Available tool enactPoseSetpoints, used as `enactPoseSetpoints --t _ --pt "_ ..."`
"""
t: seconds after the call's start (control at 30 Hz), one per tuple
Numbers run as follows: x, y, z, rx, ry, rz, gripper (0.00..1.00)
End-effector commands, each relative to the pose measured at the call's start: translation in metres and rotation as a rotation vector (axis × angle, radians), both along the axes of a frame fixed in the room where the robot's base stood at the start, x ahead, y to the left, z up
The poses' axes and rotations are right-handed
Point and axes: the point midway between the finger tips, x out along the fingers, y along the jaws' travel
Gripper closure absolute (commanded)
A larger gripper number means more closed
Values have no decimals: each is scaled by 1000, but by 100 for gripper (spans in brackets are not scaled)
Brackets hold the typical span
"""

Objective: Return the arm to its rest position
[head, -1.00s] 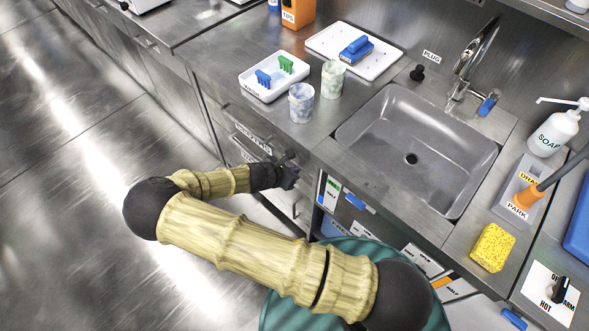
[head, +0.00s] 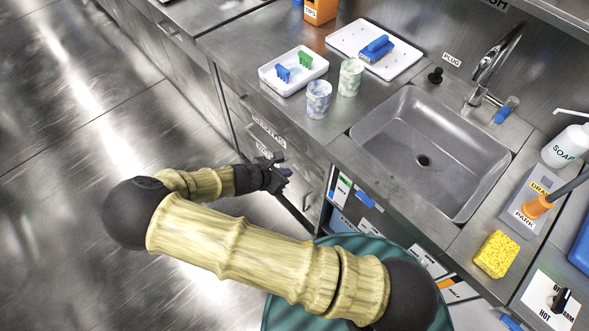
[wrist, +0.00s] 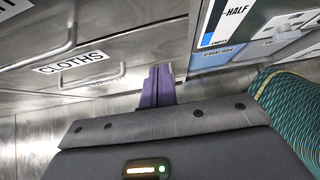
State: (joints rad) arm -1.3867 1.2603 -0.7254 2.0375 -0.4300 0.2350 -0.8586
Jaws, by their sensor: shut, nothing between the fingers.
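My arm reaches out low in front of the counter in the head view. My gripper (head: 285,172) is at its end, in front of the drawer fronts and below the counter edge. In the wrist view my gripper (wrist: 158,86) shows purple fingers shut together with nothing between them. It points toward the drawer labelled CLOTHS (wrist: 78,62). I cannot tell how far the fingertips are from the drawer fronts.
The steel counter carries a sink (head: 430,150), two speckled cups (head: 318,99), a white tray with blue and green pieces (head: 268,83), a yellow sponge (head: 496,255) and a soap bottle (head: 566,148). Open floor (head: 60,150) lies to the left.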

Motion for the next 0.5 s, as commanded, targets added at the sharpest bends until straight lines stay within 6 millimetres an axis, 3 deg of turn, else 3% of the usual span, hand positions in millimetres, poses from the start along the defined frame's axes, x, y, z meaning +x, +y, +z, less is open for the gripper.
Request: enactPoseSetpoints --t 0.2,0.5 --pt "-14 17 17 1 0 10 100" --pt "-13 14 18 0 1 -1 100"
